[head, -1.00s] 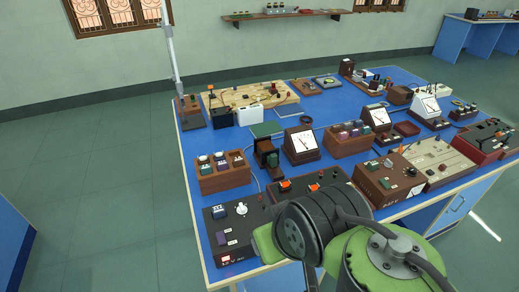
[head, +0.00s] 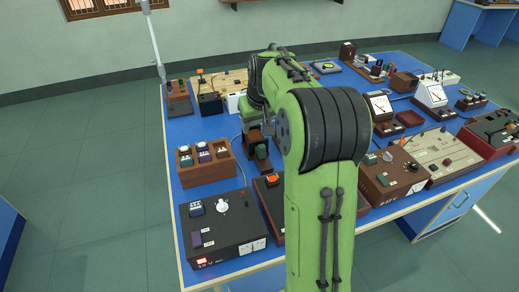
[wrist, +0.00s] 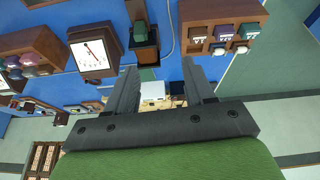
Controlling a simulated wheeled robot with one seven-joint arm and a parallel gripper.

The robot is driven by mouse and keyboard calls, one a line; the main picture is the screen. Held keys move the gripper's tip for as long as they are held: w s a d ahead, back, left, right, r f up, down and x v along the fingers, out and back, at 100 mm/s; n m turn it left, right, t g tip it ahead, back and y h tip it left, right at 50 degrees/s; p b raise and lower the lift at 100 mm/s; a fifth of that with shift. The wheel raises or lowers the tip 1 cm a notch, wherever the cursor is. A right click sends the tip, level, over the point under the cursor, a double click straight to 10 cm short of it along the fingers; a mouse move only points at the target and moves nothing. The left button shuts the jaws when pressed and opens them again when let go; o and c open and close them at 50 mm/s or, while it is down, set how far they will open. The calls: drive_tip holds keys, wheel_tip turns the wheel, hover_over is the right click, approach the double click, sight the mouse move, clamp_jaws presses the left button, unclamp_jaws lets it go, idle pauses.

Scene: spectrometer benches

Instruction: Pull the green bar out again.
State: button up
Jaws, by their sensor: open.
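A small green block (head: 262,152), likely the green bar, stands at the near side of a dark brown wooden stand (head: 254,135) in the head view. It also shows in the wrist view (wrist: 140,33), near the top, with the stand (wrist: 147,54) below it. I cannot tell how deep it sits. My gripper (wrist: 160,68) is open, its two fingers apart with nothing held between them. The block and stand lie beyond the fingertips in the wrist view, apart from them as far as I can tell. In the head view my arm hides the fingertips.
A wooden rack of plugs (head: 205,162) stands left of the stand, and another rack (wrist: 25,52) shows in the wrist view. A dial meter (wrist: 97,48) stands beside the stand. A black power supply (head: 222,230) sits at the table's near left corner.

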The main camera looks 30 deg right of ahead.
approach(262, 146)
drive_tip(key=v, duration=0.4)
drive_tip(key=shift+m, duration=0.3)
drive_tip(key=b+x, duration=0.3)
drive_tip(key=x, duration=1.1)
drive_tip(key=shift+w+f, duration=0.1)
drive_tip(key=shift+f, duration=0.3)
drive_tip(key=shift+c, duration=0.4)
clamp_jaws()
